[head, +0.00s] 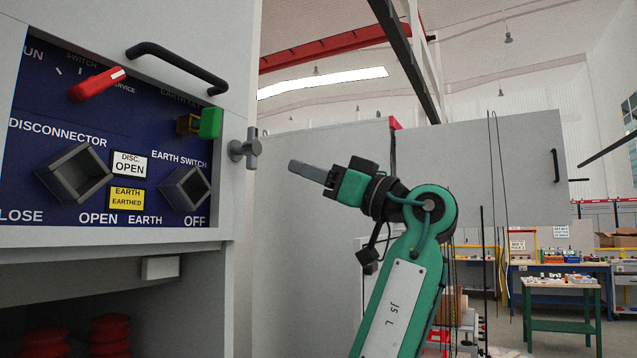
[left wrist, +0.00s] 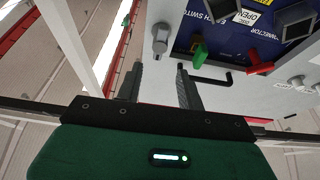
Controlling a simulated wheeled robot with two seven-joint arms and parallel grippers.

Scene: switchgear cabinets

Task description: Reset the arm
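My left arm, green with dark joints, rises from the bottom middle of the head view. Its left gripper (head: 300,168) points left towards the cabinet and is seen side-on, in free air right of the cabinet edge. In the left wrist view the two dark fingers of this gripper (left wrist: 159,78) stand apart with nothing between them. The blue switch panel (head: 125,85) lies beyond the fingertips, apart from them, and also shows upside down in the wrist view (left wrist: 225,38). My right gripper is in neither view.
The panel carries a red handle (head: 97,84), a green key-like part (head: 210,123) and two square sockets. A black bar handle (head: 177,66) and a grey latch knob (head: 245,148) stick out. A grey cabinet wall (head: 480,165) stands behind my arm. A green table (head: 560,291) is far right.

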